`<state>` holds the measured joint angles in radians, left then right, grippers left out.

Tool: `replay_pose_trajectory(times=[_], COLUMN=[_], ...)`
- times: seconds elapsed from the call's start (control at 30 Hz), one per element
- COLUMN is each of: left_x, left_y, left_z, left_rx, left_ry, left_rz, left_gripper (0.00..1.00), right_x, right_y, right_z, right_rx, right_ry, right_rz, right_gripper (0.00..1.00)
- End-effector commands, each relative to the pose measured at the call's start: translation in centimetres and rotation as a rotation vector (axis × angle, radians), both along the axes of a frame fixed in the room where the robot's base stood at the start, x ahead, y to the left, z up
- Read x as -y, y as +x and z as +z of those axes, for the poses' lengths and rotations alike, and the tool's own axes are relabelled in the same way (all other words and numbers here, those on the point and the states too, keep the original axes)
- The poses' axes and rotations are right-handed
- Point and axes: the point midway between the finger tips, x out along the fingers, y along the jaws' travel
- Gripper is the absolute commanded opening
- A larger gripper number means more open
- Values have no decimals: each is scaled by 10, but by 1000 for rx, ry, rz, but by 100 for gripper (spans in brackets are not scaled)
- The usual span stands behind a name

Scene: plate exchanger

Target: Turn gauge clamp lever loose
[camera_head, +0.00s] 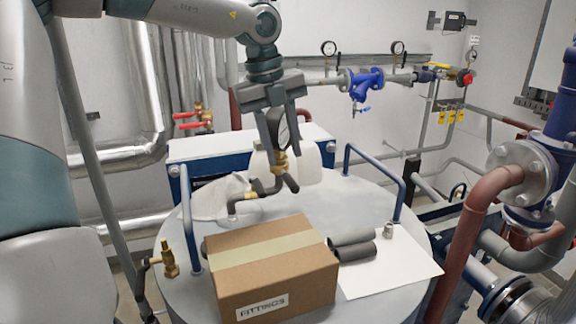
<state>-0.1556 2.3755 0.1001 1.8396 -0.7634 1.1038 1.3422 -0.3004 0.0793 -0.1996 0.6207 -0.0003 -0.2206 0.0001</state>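My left gripper (284,145) hangs pointing down over the back of the grey tank top (350,205). Its two fingers stand apart, and a round gauge (283,132) with a white face shows between them, partly covered by them. I cannot tell whether the fingers touch the gauge. Below it are a brass fitting (280,162) and a bent dark pipe (262,188). A short dark bar (291,184) sticks out beside the fitting; I cannot tell for sure if it is the clamp lever. My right gripper is not in view.
A cardboard box (272,270) marked FITTINGS stands on the tank front, with dark foam tubes (352,245) and a white sheet (392,262) beside it. Blue handrails (190,225) rise at both sides.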

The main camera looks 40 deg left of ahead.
Motion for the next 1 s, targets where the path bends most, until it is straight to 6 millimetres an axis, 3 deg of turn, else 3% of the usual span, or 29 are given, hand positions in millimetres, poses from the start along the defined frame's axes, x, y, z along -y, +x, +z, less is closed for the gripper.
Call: replay_pose_trajectory(times=[0.2, 0.4, 0.83, 0.97, 1.0], left_x=[4, 5, 6, 6, 6], left_y=[5, 10, 11, 11, 11], left_z=[-34, -55, -62, -61, -61], left_rx=[-3, -2, 1, 1, 1], left_ry=[-2, -1, 0, 0, 0], left_rz=[-2, 0, 0, 0, 0], left_gripper=[35, 35, 35, 4, 0], right_x=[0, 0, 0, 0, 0], right_y=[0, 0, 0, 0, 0], right_z=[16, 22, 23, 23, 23], right_rx=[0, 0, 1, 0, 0], right_ry=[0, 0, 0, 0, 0], right_rz=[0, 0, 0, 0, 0], right_gripper=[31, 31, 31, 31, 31])
